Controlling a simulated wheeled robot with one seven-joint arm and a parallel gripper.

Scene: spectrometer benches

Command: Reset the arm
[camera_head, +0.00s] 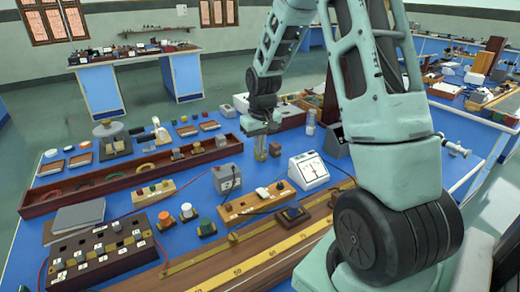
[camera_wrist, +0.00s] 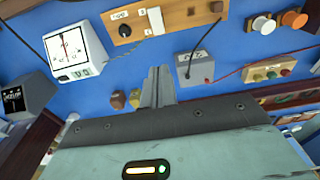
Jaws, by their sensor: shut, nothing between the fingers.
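My gripper (camera_head: 262,148) hangs from my raised, bent arm over the middle of the blue bench (camera_head: 225,165). In the wrist view its fingers (camera_wrist: 158,86) are together, pointing down at the blue top, with nothing between them. Small brown and greenish knobs (camera_wrist: 118,100) show beside the fingers in the wrist view. A grey box (camera_wrist: 194,67) with a label lies just beyond the fingers. Whether the fingertips touch the bench cannot be told.
A white meter (camera_head: 308,169) stands to the right of my gripper, near a wooden key board (camera_head: 256,201). A long wooden ruler bench (camera_head: 270,250) runs along the front. A long red-brown tray (camera_head: 130,182) lies left. More benches stand behind.

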